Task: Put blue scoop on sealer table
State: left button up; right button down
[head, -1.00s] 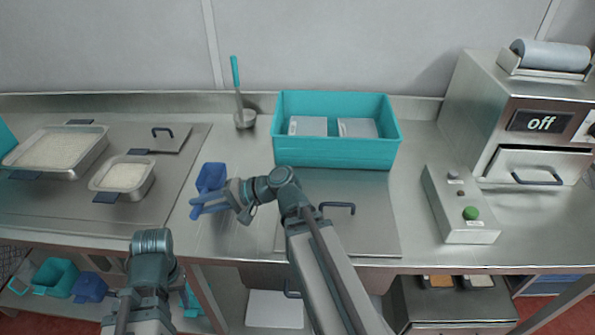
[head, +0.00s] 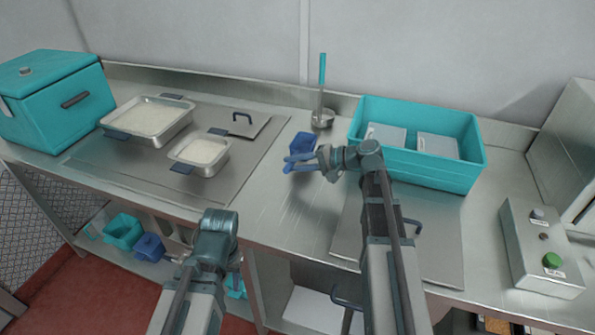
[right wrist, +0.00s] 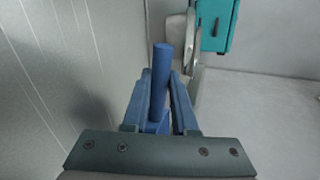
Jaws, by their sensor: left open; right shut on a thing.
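The blue scoop (head: 302,143) is at the middle of the steel counter (head: 265,205) in the head view. My right gripper (head: 298,160) is shut on the scoop. In the right wrist view the blue handle (right wrist: 161,75) stands between the fingers. I cannot tell whether the scoop touches the counter. My left arm shows at the lower left of the head view, in front of the counter, but its fingers are hidden. No surface is marked as the sealer table; the machine at the right edge is mostly cut off.
A teal bin (head: 450,173) with white packets stands right of the scoop. A ladle (head: 322,95) stands behind it. Trays of white grains (head: 200,152) and a teal box (head: 55,100) are left. A button box (head: 540,245) sits right. Scoops (head: 122,230) lie on the lower shelf.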

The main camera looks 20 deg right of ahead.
jog(key=shift+w+d, duration=0.2)
jog(key=shift+w, duration=0.05)
jog(key=f+b, duration=0.4)
jog(key=shift+w+d, duration=0.3)
jog(key=shift+w, duration=0.05)
jog(key=shift+r, duration=0.2)
jog(key=shift+f, duration=0.1)
jog(key=c, duration=1.2)
grip_release()
jog(key=shift+f, duration=0.1)
jog(key=o, duration=0.5)
